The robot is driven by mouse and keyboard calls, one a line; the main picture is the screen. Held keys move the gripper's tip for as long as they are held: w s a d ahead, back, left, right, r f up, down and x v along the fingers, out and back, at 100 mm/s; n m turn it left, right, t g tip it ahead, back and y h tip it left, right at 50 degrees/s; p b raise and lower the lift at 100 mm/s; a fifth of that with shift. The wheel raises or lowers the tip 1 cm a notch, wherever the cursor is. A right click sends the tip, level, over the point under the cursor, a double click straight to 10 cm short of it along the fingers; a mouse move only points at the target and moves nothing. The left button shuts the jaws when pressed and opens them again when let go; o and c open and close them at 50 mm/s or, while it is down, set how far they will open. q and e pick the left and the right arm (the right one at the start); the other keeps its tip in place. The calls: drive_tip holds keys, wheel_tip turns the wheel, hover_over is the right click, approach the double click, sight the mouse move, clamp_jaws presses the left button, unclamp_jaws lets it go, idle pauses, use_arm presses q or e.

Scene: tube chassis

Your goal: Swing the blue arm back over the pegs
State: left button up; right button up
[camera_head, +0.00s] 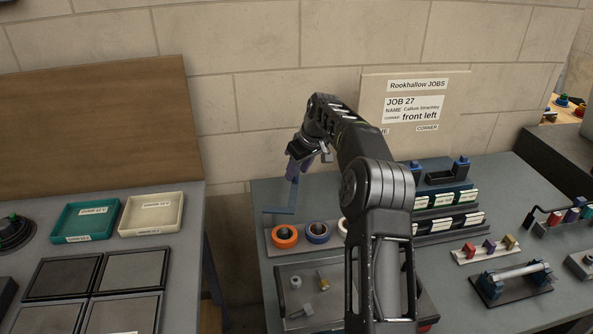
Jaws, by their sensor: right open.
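The blue arm (292,196) is a thin bent bar behind the row of pegs. One part stands upright and a low part runs left, at the back edge of the table. The pegs carry rolls: an orange roll (284,236), a blue roll (318,232) and a white one (343,226) partly hidden by my right arm. My right gripper (298,163) is open, pointing down just above the top of the blue arm. Purple shows at its fingertips; I cannot tell whether the fingers touch the bar. My left gripper is out of view.
A grey tray (291,310) with small parts lies in front of the pegs. A job board (414,110) stands against the wall. Racks, coloured clips (488,246) and a roller stand (514,281) fill the right. A separate left table holds teal (86,221) and cream (152,214) trays.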

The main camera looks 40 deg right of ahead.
drive_tip(key=shift+w+f, duration=0.25)
drive_tip(key=shift+f, duration=0.45)
clamp_jaws()
idle(1.0)
